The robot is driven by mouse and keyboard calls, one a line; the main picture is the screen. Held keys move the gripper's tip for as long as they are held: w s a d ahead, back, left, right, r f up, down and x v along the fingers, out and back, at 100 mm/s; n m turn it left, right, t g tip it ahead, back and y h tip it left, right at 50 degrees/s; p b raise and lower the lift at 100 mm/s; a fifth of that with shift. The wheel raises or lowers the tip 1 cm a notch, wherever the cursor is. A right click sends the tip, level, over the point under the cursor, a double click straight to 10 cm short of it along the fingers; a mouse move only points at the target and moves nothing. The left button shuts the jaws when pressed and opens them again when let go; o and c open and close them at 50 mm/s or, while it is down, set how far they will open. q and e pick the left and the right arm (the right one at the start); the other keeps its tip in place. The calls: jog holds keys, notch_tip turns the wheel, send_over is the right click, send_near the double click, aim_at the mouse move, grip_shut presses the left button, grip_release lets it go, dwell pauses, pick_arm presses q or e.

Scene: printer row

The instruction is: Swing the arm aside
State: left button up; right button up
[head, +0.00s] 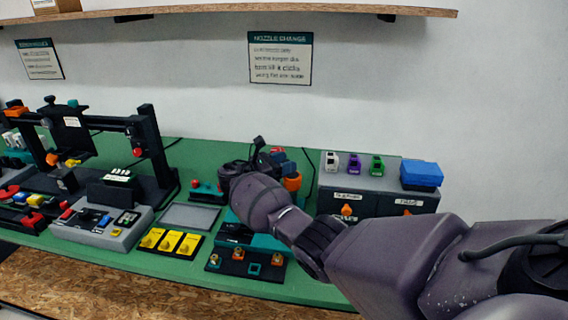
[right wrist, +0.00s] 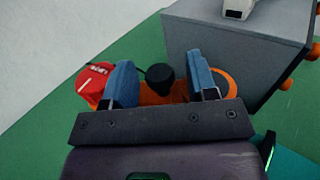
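An orange arm (right wrist: 178,94) with an upright black knob (right wrist: 160,78) shows in the right wrist view. A red round cap (right wrist: 92,84) is at its left and an orange ring (right wrist: 226,84) at its right. In the head view its orange part (head: 292,183) shows beside my right gripper (head: 258,150), which covers most of it. In the right wrist view my right gripper (right wrist: 160,68) is open, its two blue fingers on either side of the knob, with visible gaps. The left gripper is out of view.
A grey cabinet (head: 390,170) with small coloured blocks and a blue box (head: 421,175) stands close at the right. A teal unit (head: 278,243), a tray with yellow cards (head: 172,243) and a black gantry machine (head: 155,150) stand on the green bench (head: 300,285). A shelf (head: 230,10) runs above.

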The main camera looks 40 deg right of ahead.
jog(key=shift+a, duration=0.15)
jog(key=w+a, duration=0.1)
jog(key=a, duration=0.9)
jog(key=shift+a+b, duration=0.25)
jog(key=shift+b, duration=0.05)
jog(key=shift+w, duration=0.1)
